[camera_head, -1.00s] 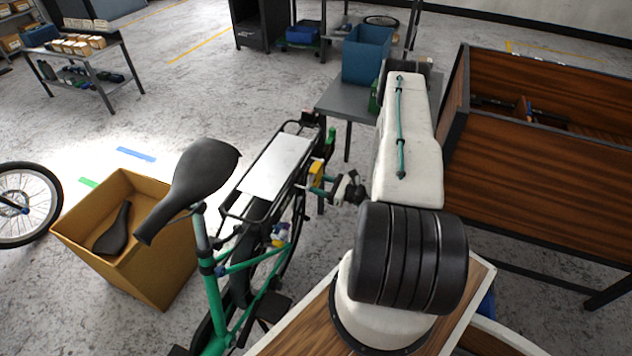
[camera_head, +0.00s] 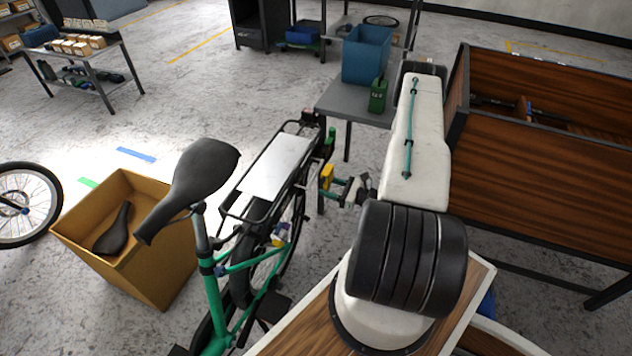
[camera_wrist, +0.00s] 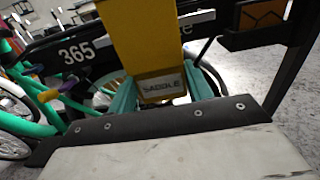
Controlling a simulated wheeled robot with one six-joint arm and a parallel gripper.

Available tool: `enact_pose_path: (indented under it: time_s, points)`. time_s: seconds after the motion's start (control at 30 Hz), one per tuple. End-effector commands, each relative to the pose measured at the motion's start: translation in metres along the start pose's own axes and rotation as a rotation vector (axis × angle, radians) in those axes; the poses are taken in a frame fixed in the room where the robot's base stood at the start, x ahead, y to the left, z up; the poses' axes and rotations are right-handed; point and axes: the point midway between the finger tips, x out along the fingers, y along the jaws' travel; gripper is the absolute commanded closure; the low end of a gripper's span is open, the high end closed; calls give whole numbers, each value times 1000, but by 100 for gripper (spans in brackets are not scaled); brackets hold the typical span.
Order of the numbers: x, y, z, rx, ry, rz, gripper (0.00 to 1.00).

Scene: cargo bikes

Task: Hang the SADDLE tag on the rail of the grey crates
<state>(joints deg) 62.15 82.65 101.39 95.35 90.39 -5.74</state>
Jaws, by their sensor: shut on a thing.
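The yellow SADDLE tag (camera_wrist: 145,48) is held between the teal fingers of my gripper (camera_wrist: 160,98) in the wrist view, its white label facing the camera. In the head view the yellow tag (camera_head: 327,177) is at the tip of my gripper (camera_head: 337,184), just right of the rear rack of the green bike (camera_head: 275,168). My gripper is shut on the tag. I cannot pick out the grey crates or their rail in either view.
A black bar marked 365 (camera_wrist: 110,50) lies beyond the tag in the wrist view. A grey table (camera_head: 345,100) carries a blue bin (camera_head: 366,55) and a green can (camera_head: 377,96). A wooden-sided box (camera_head: 540,170) is right of my arm; a tan box (camera_head: 165,265) stands left.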

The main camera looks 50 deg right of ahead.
Motion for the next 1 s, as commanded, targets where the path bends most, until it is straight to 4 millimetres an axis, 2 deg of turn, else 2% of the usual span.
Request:
enact_pose_path:
  time_s: [0.6, 1.0]
  points:
    - [-37, 0, 0, 0, 0, -2, 70]
    - [-40, 0, 0, 0, 0, 0, 70]
